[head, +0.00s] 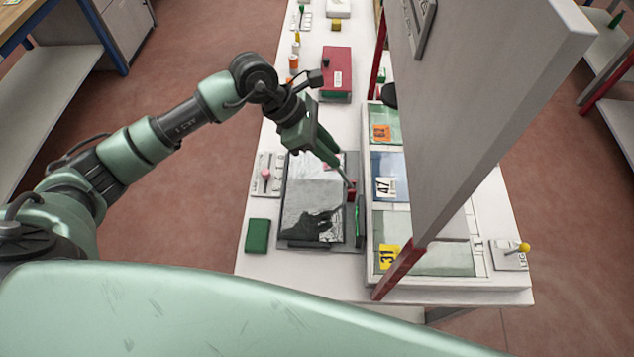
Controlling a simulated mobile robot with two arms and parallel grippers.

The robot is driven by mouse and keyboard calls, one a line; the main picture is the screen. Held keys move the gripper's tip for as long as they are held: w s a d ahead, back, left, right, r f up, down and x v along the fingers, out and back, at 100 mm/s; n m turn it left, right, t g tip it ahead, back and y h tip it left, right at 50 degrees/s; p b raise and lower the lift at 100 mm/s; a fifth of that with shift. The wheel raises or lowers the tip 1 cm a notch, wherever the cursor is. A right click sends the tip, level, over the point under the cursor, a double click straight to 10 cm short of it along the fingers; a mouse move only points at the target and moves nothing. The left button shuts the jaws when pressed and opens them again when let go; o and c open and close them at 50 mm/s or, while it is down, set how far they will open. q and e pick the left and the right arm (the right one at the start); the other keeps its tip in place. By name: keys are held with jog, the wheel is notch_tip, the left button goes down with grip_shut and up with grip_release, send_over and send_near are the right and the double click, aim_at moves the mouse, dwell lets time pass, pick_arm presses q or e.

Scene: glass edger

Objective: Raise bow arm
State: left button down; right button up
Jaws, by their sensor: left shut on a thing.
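My left gripper (349,182) reaches down over the right side of a black-framed device (282,215) with a grey, glass-like sheet (308,195) on it. Its fingers are shut at a small red part (351,193) beside the sheet, which appears to belong to the bow arm. The fingers partly hide what they hold, and the bow arm's full shape and tilt cannot be told. A narrow green bar (359,217) stands just in front of the fingertips. My right gripper is not in view.
A tray (371,283) with numbered glass panes lies right of the device. A large grey panel (470,110) rises above it on red posts. A green block (257,236), red box (337,72) and small bottles stand on the white table. A yellow-knobbed lever (523,247) is at right.

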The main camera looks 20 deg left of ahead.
pick_arm(q)
jog(key=shift+w+d+r, duration=0.15)
jog(key=shift+d+r, duration=0.05)
jog(key=shift+d, duration=0.65)
jog(key=d+b, duration=0.1)
jog(key=d, duration=0.1)
jog(key=w+d+b, duration=0.1)
jog(key=d+b, duration=0.1)
jog(key=d, duration=0.1)
jog(key=shift+w+d, duration=0.2)
jog(key=shift+d, duration=0.15)
jog(key=c, duration=1.3)
grip_release()
jog(key=shift+r, duration=0.1)
jog(key=shift+a, duration=0.1)
jog(key=shift+s+a+r, duration=0.3)
jog(key=shift+a+r, duration=0.2)
jog(key=shift+a, duration=0.6)
jog(key=shift+s+a+r, duration=0.25)
jog(key=shift+a+r, duration=0.3)
jog(key=shift+a, duration=0.6)
jog(key=shift+s+a+r, duration=0.3)
jog(key=shift+a+r, duration=0.2)
jog(key=shift+a, duration=0.6)
